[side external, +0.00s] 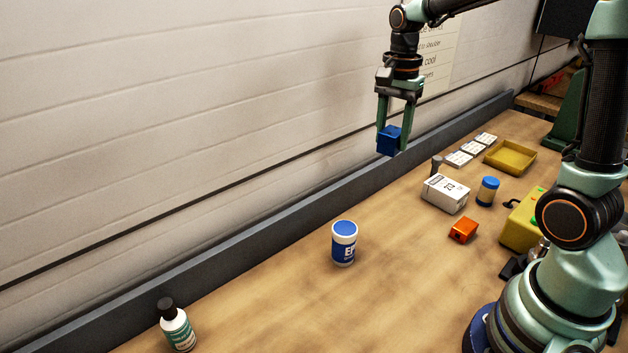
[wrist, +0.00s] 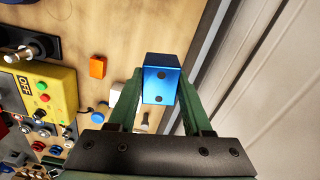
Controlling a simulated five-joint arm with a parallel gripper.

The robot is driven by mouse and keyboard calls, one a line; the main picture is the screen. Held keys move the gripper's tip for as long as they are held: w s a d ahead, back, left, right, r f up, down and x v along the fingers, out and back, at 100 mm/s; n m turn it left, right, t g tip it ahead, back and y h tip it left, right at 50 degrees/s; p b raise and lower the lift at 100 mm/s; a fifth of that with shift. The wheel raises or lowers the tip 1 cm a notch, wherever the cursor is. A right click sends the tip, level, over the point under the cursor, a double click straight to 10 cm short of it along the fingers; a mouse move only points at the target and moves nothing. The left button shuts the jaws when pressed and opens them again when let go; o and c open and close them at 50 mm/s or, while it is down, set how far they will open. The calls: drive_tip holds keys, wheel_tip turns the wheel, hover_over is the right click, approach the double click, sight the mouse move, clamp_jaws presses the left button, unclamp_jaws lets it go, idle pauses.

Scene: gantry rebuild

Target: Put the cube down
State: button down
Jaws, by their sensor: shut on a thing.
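The blue cube (side external: 389,140) is held between the two green fingers of my gripper (side external: 396,128), high above the wooden bench in the side view. In the wrist view the cube (wrist: 160,82) sits between the fingertips of my gripper (wrist: 160,98), with dark round dots on its faces. My gripper is shut on it. The cube touches nothing else that I can see. It hangs near the grey rail along the wall.
The bench (side external: 290,290) has free room at front left. A white tub with blue lid (side external: 344,244), a bottle (side external: 176,327), a white box (side external: 445,194), a blue-lidded jar (side external: 488,191), an orange block (side external: 463,230), a yellow tray (side external: 510,158) and a yellow control box (wrist: 45,98) stand around.

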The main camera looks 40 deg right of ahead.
drive_tip(key=w+a+n, duration=0.3)
drive_tip(key=a+n, duration=0.3)
drive_tip(key=a, duration=0.6)
drive_tip(key=n, duration=1)
hover_over(265, 313)
wheel_tip(265, 313, down, 15)
drive_tip(key=shift+f, duration=2.4)
drive_tip(key=shift+f, duration=0.1)
drive_tip(key=shift+c, duration=1.6)
unclamp_jaws()
drive_tip(key=shift+f, duration=0.1)
